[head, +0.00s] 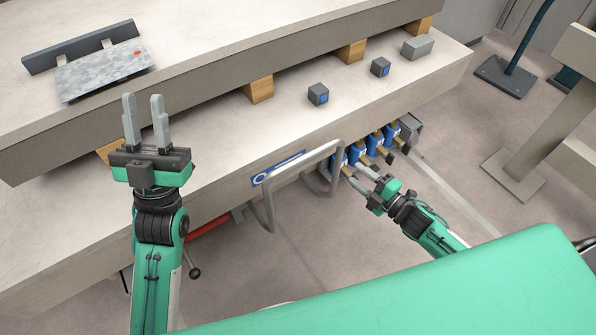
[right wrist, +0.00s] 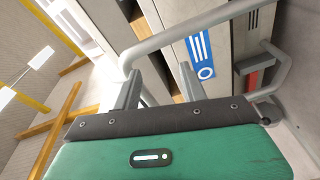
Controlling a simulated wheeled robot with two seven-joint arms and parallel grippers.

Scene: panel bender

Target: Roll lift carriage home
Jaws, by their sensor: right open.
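A grey tubular handle (head: 268,212) sticks out from the front of the pale machine, beside a blue label (head: 278,168) with a white ring and stripes. I take it as the carriage's handle; the carriage itself is not clearly visible. My right gripper (head: 358,178) is open and empty, just right of the handle, fingers toward it. In the right wrist view the handle's bar (right wrist: 190,34) crosses close beyond the fingertips (right wrist: 158,72); I cannot tell if they touch. My left gripper (head: 144,108) is open and empty, fingers up, in front of the machine's lower ledge.
Small dark blocks (head: 318,95) and a grey block (head: 417,47) sit on the ledge. A metal sheet (head: 103,74) lies on the upper surface. A red bar (head: 208,229) shows below.

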